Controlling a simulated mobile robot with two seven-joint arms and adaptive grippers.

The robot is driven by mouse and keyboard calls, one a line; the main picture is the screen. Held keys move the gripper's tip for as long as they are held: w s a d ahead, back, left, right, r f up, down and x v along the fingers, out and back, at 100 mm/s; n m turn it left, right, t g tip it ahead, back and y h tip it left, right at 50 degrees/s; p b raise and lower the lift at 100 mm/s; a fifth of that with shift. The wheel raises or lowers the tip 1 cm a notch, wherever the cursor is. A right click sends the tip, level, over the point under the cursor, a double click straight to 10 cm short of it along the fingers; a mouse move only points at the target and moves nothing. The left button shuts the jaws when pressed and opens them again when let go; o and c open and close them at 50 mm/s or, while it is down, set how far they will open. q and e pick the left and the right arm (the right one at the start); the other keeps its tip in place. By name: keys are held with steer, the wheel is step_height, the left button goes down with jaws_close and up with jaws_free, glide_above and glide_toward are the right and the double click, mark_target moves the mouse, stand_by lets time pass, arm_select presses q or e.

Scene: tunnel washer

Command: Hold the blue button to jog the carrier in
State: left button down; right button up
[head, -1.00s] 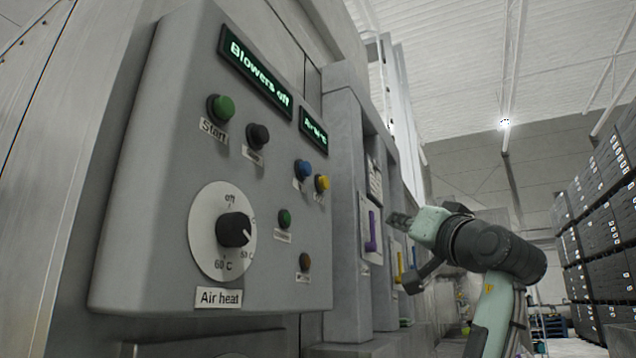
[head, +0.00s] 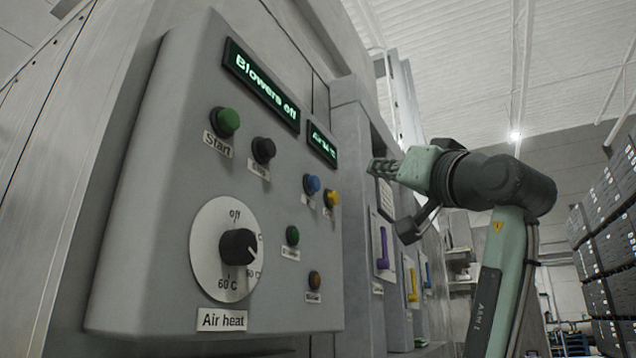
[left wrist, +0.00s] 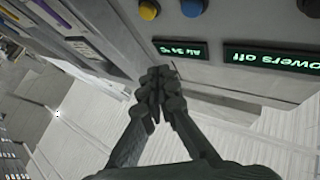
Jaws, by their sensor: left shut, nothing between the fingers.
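The blue button (head: 312,184) is on the right part of the grey control panel (head: 150,240), up and left of a yellow button (head: 332,199). It also shows at the top of the left wrist view (left wrist: 192,7), cut by the edge. My left gripper (head: 376,168) is shut and empty, to the right of the blue button and apart from it. In the left wrist view its closed fingertips (left wrist: 158,78) are near the small "Air" display (left wrist: 181,48). My right gripper is not in view.
The panel also has a green Start button (head: 225,121), a black button (head: 263,150), a black heat dial (head: 238,247), a lower green button (head: 292,235) and a brown button (head: 314,279). Purple (head: 384,248) and yellow (head: 412,284) handles stand beyond. Dark stacked crates (head: 610,250) are at the right.

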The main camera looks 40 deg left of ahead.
mark_target(315, 183)
arm_select(q)
steer(key=s+a, duration=0.1)
steer(key=a, duration=0.6)
steer(key=shift+s+a+b, duration=0.35)
steer(key=shift+s+a, duration=0.05)
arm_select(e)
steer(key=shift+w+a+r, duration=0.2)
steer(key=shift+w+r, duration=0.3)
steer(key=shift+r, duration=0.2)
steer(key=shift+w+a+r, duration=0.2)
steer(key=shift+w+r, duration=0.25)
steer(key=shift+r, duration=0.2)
arm_select(q)
steer(key=shift+s+a, duration=0.1)
steer(key=shift+a, duration=0.3)
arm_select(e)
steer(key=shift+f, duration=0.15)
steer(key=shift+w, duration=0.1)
